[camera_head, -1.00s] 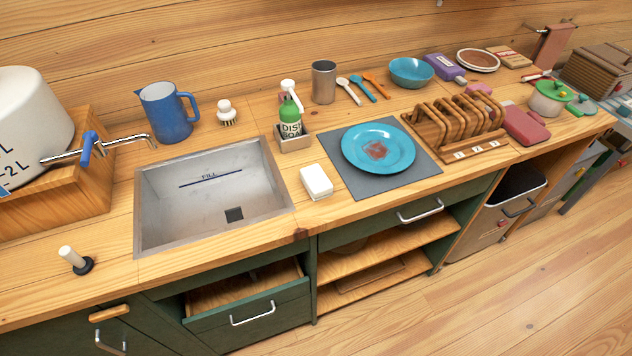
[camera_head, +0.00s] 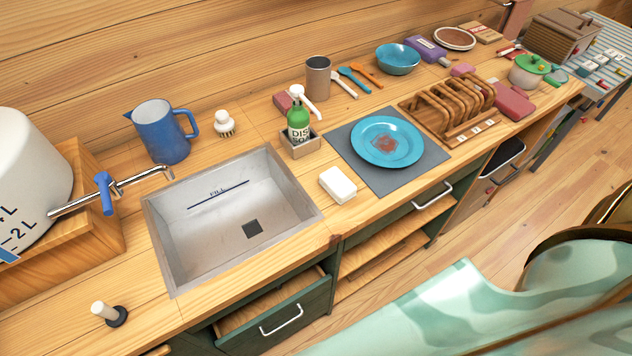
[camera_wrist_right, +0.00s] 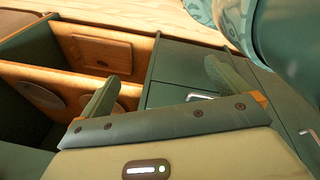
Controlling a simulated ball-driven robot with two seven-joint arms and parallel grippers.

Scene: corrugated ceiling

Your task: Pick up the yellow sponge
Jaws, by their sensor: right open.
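No clearly yellow sponge shows. A whitish, cream-sided block (camera_head: 337,185) lies on the wooden counter, between the sink and the grey mat; I cannot tell whether it is a sponge. A reddish-pink block (camera_head: 283,102) sits behind the dish soap bottle (camera_head: 299,122), partly hidden. In the right wrist view my right gripper (camera_wrist_right: 161,72) is open and empty, its fingers wide apart, over the lower cabinet fronts and open shelves. It does not touch the block, which is outside that view. My left gripper is not in view.
The sink (camera_head: 235,215) is empty. A blue plate (camera_head: 387,141) with a reddish stain lies on the grey mat (camera_head: 422,163). A blue jug (camera_head: 160,130) stands behind the sink. A drawer (camera_head: 285,318) and shelves below the counter are open.

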